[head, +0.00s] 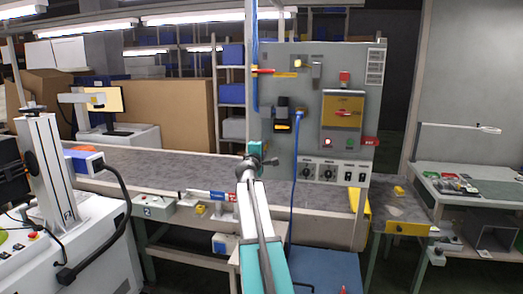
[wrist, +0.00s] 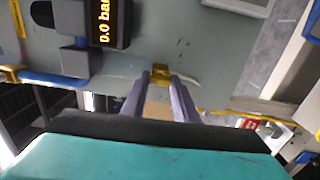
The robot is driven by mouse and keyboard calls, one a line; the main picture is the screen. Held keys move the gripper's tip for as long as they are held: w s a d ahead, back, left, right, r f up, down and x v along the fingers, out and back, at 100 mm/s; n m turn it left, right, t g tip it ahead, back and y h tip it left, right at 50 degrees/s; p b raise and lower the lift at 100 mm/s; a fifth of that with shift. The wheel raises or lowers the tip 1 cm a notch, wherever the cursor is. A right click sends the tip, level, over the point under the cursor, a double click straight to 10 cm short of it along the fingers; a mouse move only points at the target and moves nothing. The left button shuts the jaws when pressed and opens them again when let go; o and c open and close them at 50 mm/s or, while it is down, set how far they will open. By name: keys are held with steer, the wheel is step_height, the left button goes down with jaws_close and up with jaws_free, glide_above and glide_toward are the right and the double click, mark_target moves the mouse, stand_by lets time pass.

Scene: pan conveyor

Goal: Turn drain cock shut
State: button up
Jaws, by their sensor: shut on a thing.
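In the wrist view, a small brass piece (wrist: 160,70), which looks like the drain cock, sits against the grey panel. My gripper (wrist: 160,79) has its two grey fingers closed around it, one on each side. A pale, thin strip lies just right of the fingertips; I cannot tell whether it is part of the cock. In the head view, my gripper's teal body (head: 254,149) is at the panel's lower left edge, and the cock cannot be made out there.
A display reading 0.0 bar (wrist: 105,25) is near the fingers. The grey panel (head: 305,95) also carries a red lever (head: 262,71), knobs (head: 308,172) and a blue hose (head: 294,175). The conveyor (head: 160,165) runs left of my arm. A blue box (head: 326,272) stands below the panel.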

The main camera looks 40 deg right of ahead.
steer(key=shift+s+d+r, duration=0.1)
steer(key=shift+d+r, duration=0.1)
steer(key=o, duration=1.1)
steer(key=shift+d+f, duration=0.1)
steer(key=shift+c, duration=0.2)
steer(key=shift+a+f, duration=0.1)
steer(key=shift+a, duration=0.2)
steer(key=b+v, duration=0.2)
steer(key=v, duration=1.1)
steer(key=shift+a+b, duration=0.25)
steer(key=shift+b, duration=0.1)
steer(key=shift+s, duration=0.15)
